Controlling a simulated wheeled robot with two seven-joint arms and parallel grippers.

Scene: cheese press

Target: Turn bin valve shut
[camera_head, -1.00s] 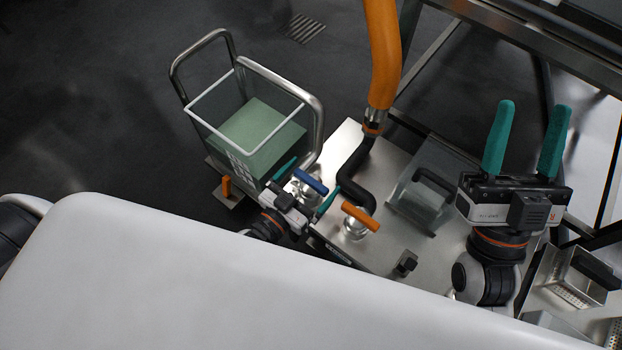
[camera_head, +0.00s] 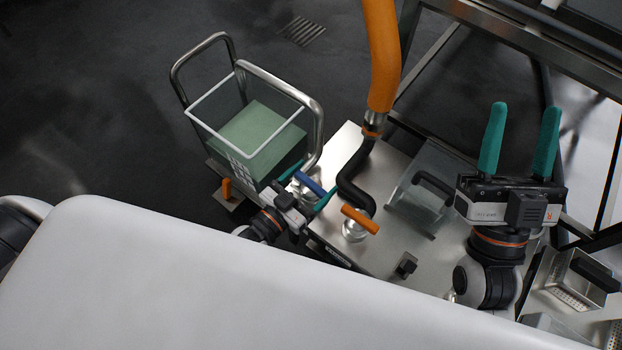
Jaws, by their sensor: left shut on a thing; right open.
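A blue valve handle (camera_head: 311,186) sits on a round metal fitting at the left edge of the steel table, beside the bin cart. My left gripper (camera_head: 316,178) is at this handle, with one teal finger at each of its ends, and is shut on it. The fingers partly cover the fitting below. An orange valve handle (camera_head: 360,219) sits on a second metal fitting a little to the right, apart from my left gripper. My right gripper (camera_head: 519,138) is open and empty, its fingers pointing up the picture, at the right of the table.
The cart's clear bin (camera_head: 208,128) holds a green block or liquid; I cannot tell which. A small orange lever (camera_head: 226,188) is at its base. A black pipe (camera_head: 352,186) meets an orange hose (camera_head: 381,60). A clear box (camera_head: 422,190) stands right of it.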

